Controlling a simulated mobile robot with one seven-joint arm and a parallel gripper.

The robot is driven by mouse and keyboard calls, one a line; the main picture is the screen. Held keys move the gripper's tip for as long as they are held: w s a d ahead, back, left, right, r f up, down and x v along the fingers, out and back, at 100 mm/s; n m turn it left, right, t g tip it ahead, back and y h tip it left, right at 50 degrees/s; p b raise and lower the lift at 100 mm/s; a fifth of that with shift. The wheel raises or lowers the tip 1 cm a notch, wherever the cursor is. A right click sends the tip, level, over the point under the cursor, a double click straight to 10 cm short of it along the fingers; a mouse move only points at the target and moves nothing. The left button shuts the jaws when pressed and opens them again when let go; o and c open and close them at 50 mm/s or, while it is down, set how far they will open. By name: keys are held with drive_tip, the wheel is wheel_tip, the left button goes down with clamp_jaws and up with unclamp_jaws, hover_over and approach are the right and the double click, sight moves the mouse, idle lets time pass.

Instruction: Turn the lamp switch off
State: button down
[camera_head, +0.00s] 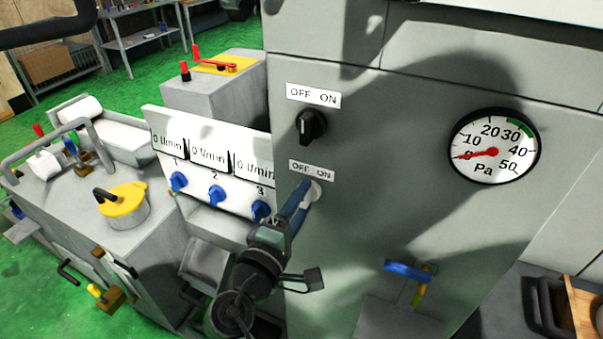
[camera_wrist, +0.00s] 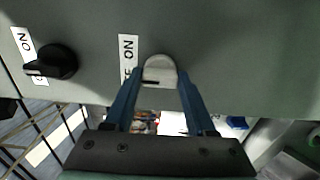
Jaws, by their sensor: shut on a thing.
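Two rotary switches sit one above the other on the grey machine panel, each under an OFF/ON label. The upper one is a black knob (camera_head: 311,125), also at the left of the wrist view (camera_wrist: 52,62). The lower one is a pale grey knob (camera_head: 317,194), in the middle of the wrist view (camera_wrist: 160,68) with a dark mark on its face. Neither label names the lamp. My gripper (camera_head: 304,192) reaches the panel from below, its blue fingers (camera_wrist: 160,80) shut on the pale knob, one on each side. The fingers partly hide the knob in the head view.
A round pressure gauge (camera_head: 494,146) is on the panel at right, its red needle near the low end. A blue-handled valve (camera_head: 408,270) sits low on the panel. Left of my arm is a white flow panel (camera_head: 205,165) with blue knobs. Green floor shows farther left.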

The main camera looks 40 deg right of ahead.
drive_tip(key=shift+c, duration=1.3)
unclamp_jaws()
drive_tip(key=shift+a, duration=0.1)
drive_tip(key=b+v, duration=0.3)
drive_tip(key=v, duration=1)
